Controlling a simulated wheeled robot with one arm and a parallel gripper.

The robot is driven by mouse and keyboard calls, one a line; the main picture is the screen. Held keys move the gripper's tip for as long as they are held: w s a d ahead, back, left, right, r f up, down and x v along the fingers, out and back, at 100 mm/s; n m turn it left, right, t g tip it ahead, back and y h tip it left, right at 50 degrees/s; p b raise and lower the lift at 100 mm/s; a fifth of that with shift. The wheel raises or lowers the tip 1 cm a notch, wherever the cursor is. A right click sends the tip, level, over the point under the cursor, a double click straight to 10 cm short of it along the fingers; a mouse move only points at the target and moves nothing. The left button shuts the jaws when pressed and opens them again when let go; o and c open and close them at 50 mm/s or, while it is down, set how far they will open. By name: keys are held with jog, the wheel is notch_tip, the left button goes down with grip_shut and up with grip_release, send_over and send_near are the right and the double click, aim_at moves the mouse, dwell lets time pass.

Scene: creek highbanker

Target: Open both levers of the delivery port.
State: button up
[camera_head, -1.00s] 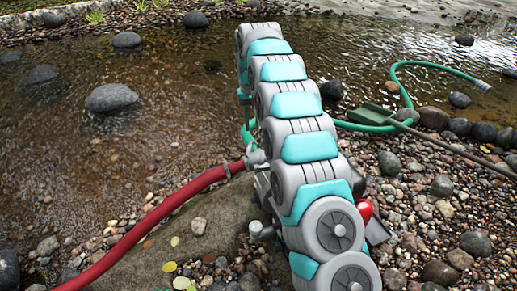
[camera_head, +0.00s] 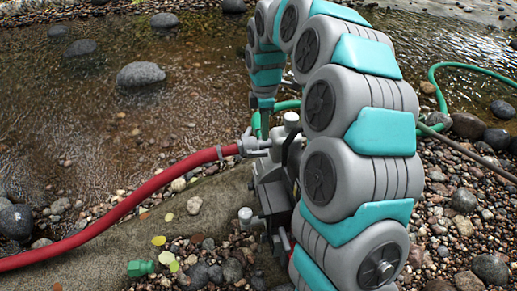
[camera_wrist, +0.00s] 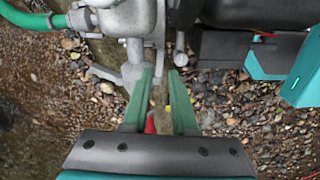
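A small motor pump (camera_head: 274,190) stands on the bank, partly hidden behind my arm. A red hose (camera_head: 150,205) runs in from the left and ends in a grey fitting (camera_head: 254,145) on the pump, with small arms sticking out. I cannot tell the position of its levers. My gripper (camera_head: 262,120) points down at the far side of the pump, partly hidden. In the wrist view my gripper (camera_wrist: 162,98) has two green fingers apart with a gap between them. A grey pipe elbow (camera_wrist: 134,65) is just beyond the left finger, and a small silver pin (camera_wrist: 180,52) beyond the right.
A green hose (camera_wrist: 35,20) joins a grey coupling (camera_wrist: 80,20) in the wrist view; the hose also lies in the creek at right (camera_head: 470,68). A loose green fitting (camera_head: 141,268) lies on the gravel. A grey boulder (camera_head: 147,75) sits in the water.

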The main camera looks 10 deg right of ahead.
aim_at(264, 152)
notch_tip(264, 152, down, 8)
jog(key=shift+r, duration=0.1)
dwell(0.4)
grip_shut()
dwell(0.3)
